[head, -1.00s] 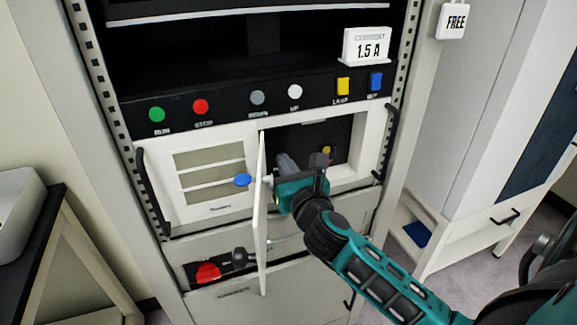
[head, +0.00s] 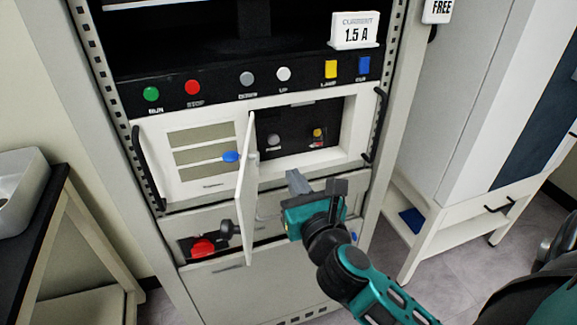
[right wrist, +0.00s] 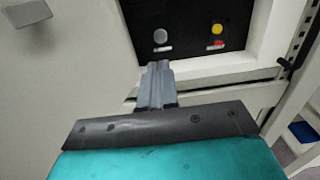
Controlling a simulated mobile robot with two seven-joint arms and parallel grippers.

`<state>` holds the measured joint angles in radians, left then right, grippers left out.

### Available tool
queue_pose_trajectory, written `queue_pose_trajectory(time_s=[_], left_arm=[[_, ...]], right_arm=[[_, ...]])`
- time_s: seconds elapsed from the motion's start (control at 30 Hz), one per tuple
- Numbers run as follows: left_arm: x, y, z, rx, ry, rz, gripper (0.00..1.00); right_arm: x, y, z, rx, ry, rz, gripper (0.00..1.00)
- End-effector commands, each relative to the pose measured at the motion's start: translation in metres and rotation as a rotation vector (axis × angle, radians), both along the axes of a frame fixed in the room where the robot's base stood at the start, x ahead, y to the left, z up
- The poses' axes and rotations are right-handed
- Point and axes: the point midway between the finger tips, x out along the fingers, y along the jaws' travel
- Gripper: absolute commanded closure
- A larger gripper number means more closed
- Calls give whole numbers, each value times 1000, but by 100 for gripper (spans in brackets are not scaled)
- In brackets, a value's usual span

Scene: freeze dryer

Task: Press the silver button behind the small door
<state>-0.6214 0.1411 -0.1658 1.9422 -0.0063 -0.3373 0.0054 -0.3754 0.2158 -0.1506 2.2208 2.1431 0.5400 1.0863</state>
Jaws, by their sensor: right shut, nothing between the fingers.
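The small white door (head: 246,195) stands open, swung out toward me at the left of its recess. Inside the recess, the round silver button (head: 274,141) sits on a dark panel, left of a yellow knob (head: 318,132). The silver button also shows in the right wrist view (right wrist: 160,36), beyond and above the fingers. My right gripper (head: 294,178) is shut and empty. It is below and in front of the recess, right of the open door, apart from the button. It also shows in the right wrist view (right wrist: 156,72). My left gripper is out of view.
Above the recess is a row of buttons, including a green one (head: 151,94), a red one (head: 193,87) and a grey one (head: 247,79). A red knob (head: 203,248) sits in a lower opening, left of the door. A black handle (head: 376,125) stands at the right.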

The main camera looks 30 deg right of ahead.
Motion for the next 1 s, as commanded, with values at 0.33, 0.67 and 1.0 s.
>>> queue_pose_trajectory(time_s=[0.33, 0.67, 1.0], left_arm=[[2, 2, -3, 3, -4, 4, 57], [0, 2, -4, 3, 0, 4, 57], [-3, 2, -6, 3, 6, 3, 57]], right_arm=[[-23, 6, 0, 2, 0, 1, 100], [-22, 6, 0, 1, 0, 1, 100], [-22, 6, 0, 1, 0, 1, 100]])
